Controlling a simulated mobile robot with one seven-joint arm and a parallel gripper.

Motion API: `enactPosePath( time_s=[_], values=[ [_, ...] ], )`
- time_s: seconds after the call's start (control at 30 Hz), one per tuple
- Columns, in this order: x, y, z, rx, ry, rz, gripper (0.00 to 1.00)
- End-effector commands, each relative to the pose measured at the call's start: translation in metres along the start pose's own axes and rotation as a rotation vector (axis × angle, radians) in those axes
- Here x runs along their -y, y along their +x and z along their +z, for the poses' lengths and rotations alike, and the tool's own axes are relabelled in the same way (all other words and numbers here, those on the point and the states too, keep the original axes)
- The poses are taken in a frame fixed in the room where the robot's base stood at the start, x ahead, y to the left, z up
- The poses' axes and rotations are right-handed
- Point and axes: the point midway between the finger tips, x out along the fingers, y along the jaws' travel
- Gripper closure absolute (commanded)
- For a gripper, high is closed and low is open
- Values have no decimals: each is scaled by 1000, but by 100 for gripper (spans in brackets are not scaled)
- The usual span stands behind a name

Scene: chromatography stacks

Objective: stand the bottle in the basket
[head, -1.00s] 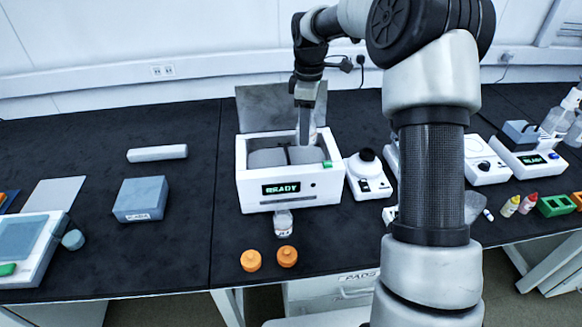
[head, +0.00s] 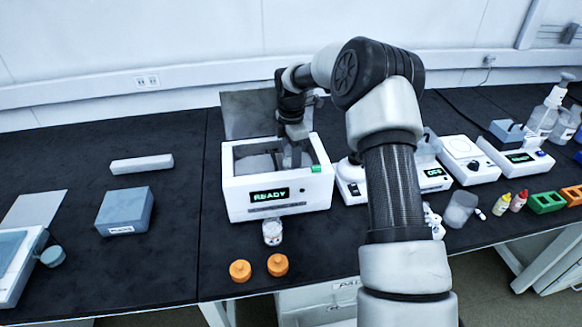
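The white bath box (head: 262,212) with a lit READY display stands open on the bench. Its interior is grey with a darker gap, and I cannot clearly make out a basket in it. My gripper (head: 294,158) points down into the right half of the opening. Its fingertips are small and dark, so I cannot tell whether they are open or hold a bottle. A small clear bottle (head: 272,233) with a white label stands upright on the bench, close in front of the box. Two orange caps (head: 240,270) (head: 278,265) lie in front of it.
The box's grey lid (head: 248,112) stands raised behind it. White instruments (head: 468,160) and a clear beaker (head: 460,210) stand right, partly behind my arm. A blue-grey block (head: 125,210) and pale bar (head: 141,164) lie left. Bench between block and box is clear.

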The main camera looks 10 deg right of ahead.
Motion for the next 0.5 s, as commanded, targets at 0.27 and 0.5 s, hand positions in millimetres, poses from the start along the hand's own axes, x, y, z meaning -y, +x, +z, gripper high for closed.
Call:
enactPosePath(
  time_s=[0.27,0.5],
  values=[
    [0,18,0,1,0,2,84],
    [0,22,0,0,1,1,84]
  ],
)
